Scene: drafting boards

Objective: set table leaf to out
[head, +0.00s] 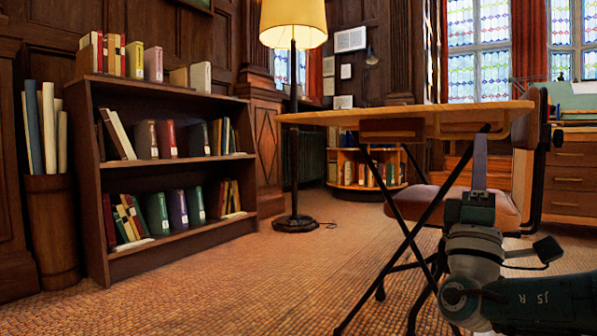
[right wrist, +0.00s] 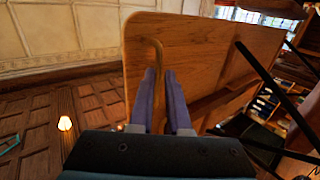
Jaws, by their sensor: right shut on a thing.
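The table (head: 400,112) has a wooden top seen nearly edge-on, with two wooden blocks under it and thin black crossed legs. In the right wrist view the underside of the wooden leaf (right wrist: 205,45) fills the middle, with a curved wooden strip (right wrist: 157,52) along it. My right gripper (head: 480,150) reaches up from below under the table's right part. In the right wrist view its purple-grey fingers (right wrist: 167,90) are shut on this strip of the leaf; the fingers hide the exact contact. My left gripper is not in view.
A padded chair (head: 522,170) stands close behind the table's right end. A floor lamp (head: 293,110) and a bookcase (head: 172,87) stand to the left. A wooden drawer desk (head: 575,172) is at the far right. The carpet (head: 270,275) is clear left of the table.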

